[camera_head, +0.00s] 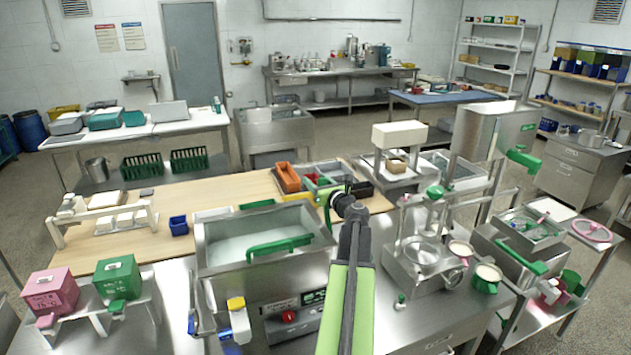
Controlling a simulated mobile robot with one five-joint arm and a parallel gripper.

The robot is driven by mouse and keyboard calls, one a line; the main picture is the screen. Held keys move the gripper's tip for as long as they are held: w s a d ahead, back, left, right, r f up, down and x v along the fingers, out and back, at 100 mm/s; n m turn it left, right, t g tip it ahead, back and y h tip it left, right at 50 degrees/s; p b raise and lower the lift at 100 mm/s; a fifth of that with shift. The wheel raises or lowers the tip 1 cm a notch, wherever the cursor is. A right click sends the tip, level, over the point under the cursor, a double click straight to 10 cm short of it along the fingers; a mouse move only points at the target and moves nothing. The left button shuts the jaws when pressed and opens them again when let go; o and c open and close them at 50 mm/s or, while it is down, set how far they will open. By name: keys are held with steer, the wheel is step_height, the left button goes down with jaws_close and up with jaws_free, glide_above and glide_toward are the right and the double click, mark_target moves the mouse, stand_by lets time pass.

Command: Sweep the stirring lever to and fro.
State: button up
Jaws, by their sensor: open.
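Several green handles show, and I cannot tell for sure which one is the stirring lever. One green bar handle (280,246) lies across the front of an open steel tank (214,262) holding pale liquid. Another green handle (523,158) sticks out from a tall steel machine (487,128) at the right. My gripper (345,205) is small and dark at the end of my green and black arm, just right of the tank's back right corner. It is open, and I see nothing held in it. My arm hides part of the bench behind it.
A steel press-like machine (428,262) with white-filled cups (487,276) stands right of my arm. A pink box (50,291) and a green box (118,277) stand at the left. An orange tray (287,178) lies behind the tank. The wooden bench top (120,240) has free room at left.

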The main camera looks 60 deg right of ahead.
steer(key=shift+s+d, duration=0.1)
steer(key=shift+s, duration=0.05)
steer(key=shift+d, duration=0.1)
jaws_close()
steer(key=shift+s, duration=0.1)
stand_by(1.1)
